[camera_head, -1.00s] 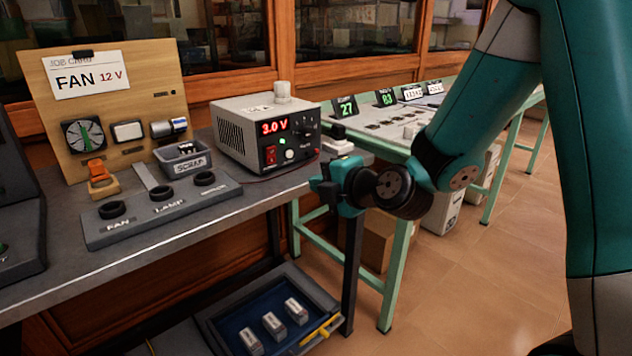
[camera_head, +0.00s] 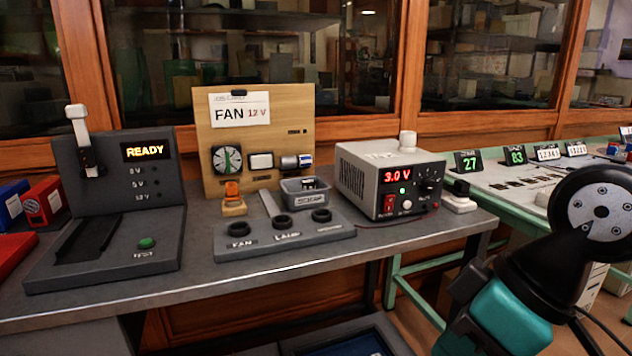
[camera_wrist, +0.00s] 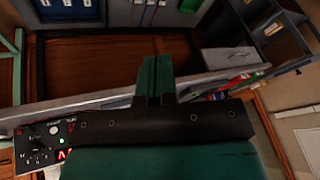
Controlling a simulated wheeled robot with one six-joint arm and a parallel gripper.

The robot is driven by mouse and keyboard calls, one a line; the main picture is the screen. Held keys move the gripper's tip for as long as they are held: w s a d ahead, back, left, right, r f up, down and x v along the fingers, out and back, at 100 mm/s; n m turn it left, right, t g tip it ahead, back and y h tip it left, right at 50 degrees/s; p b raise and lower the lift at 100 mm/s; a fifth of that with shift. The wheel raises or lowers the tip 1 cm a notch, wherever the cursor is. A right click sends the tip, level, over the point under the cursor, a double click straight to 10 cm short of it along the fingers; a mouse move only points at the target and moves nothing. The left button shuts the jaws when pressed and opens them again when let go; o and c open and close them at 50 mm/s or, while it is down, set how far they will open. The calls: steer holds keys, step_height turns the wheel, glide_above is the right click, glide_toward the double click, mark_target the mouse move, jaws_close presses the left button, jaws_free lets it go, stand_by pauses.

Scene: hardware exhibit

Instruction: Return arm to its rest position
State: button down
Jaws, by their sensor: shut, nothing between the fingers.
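My gripper (camera_wrist: 157,80) shows in the wrist view, its two green fingers together with nothing between them. It points past the front edge of the grey workbench (camera_wrist: 115,100), over the space below. In the head view my arm is folded at the lower right, with a round dark joint and a teal link. The gripper's fingers cannot be made out in the head view. The arm is clear of the workbench (camera_head: 270,268) and in front of the green-legged table (camera_head: 520,200).
The bench holds a READY tester (camera_head: 110,200), a FAN 12 V board (camera_head: 255,130), a socket strip (camera_head: 285,236), a scrap bin (camera_head: 305,196) and a power supply (camera_head: 390,180) showing 3.0 V. A blue-lined tray (camera_head: 350,340) lies below. Red and blue boxes stand at the far left.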

steer(key=s+r+m+p, duration=0.1)
steer(key=r+p, duration=1)
steer(key=s+d+r+m+g+h+p, duration=0.1)
steer(key=s+r+p, duration=0.1)
steer(key=r+p, duration=0.8)
steer(key=shift+s+r+p, duration=0.3)
steer(key=shift+r+p, duration=0.05)
steer(key=shift+r, duration=0.25)
steer(key=shift+d, duration=0.1)
